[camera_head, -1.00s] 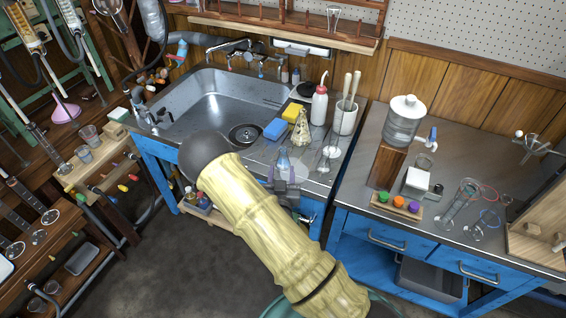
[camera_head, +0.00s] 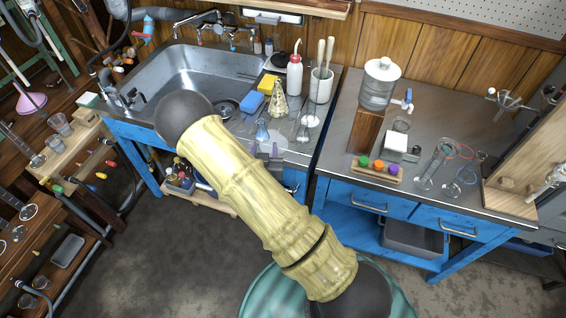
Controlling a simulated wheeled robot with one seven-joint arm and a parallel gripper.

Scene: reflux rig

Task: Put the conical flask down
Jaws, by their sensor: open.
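The conical flask (camera_head: 262,132), small with a bluish tint, stands upright on the steel worktop just right of the sink. My gripper (camera_head: 268,150) is in the camera view, directly on the near side of the flask, at the worktop's front edge. Its jaws are open. The flask shows beyond the fingertips; a small gap seems to lie between them, but the fingers are too small to be sure. My arm hides part of the worktop's front edge and the cabinet below.
Close behind the flask are a blue sponge (camera_head: 253,103), a patterned cone-shaped vessel (camera_head: 279,98), a wash bottle (camera_head: 294,77) and a white pot of tools (camera_head: 321,86). Clear glassware (camera_head: 309,121) stands to the right. The sink (camera_head: 190,75) lies left.

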